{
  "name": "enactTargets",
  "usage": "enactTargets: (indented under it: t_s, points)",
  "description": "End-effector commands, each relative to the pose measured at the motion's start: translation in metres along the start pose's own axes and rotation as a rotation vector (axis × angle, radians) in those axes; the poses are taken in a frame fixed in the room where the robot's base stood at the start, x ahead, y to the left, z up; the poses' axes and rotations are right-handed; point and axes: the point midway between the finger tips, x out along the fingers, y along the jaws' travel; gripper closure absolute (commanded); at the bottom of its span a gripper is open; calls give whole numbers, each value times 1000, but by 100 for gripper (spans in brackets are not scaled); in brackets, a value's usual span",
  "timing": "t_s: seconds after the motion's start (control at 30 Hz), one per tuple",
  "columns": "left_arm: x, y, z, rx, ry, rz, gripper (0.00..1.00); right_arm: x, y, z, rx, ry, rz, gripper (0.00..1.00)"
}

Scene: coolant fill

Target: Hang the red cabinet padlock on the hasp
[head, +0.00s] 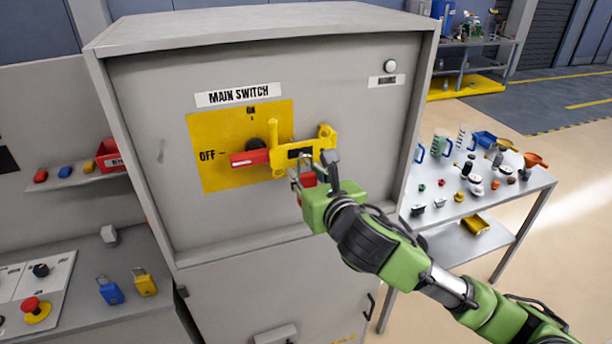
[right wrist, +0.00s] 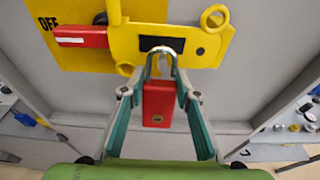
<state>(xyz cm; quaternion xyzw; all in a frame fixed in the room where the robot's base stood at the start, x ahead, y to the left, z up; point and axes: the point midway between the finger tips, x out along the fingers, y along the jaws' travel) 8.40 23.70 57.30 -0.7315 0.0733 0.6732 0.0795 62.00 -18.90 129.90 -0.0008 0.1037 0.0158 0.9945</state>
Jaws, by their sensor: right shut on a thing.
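The red padlock (right wrist: 158,104) is upright between the fingers of my right gripper (right wrist: 160,95), with its silver shackle (right wrist: 174,58) pointing up. In the head view a bit of the red padlock (head: 308,180) shows beside my right gripper (head: 314,172). The yellow hasp (head: 286,151) is on the grey cabinet, across the main switch. In the right wrist view the shackle top overlaps the lower edge of the hasp (right wrist: 205,42); I cannot tell whether it passes through a hole. My left gripper is not in view.
The red switch handle (head: 250,158) points left towards OFF on the yellow plate (head: 215,175). Blue (head: 110,291) and yellow (head: 145,283) padlocks stand on the left bench. A table (head: 415,225) with jugs and small parts stands right of the cabinet.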

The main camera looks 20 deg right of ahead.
Motion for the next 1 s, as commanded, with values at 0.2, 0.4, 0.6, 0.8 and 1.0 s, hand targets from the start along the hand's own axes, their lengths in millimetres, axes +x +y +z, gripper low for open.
enactTargets:
  t_s: [0.2,0.4,0.6,0.8,1.0]
  points:
    - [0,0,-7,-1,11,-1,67,0,-1,-2,0,6,-3,94]
    - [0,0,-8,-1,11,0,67,0,-1,-2,0,6,-2,51]
    - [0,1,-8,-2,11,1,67,0,-1,-2,0,4,-3,51]
    - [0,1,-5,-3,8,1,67,-6,-1,-2,-1,4,-2,51]
    - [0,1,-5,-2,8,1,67,-35,-1,-2,-3,4,-2,51]
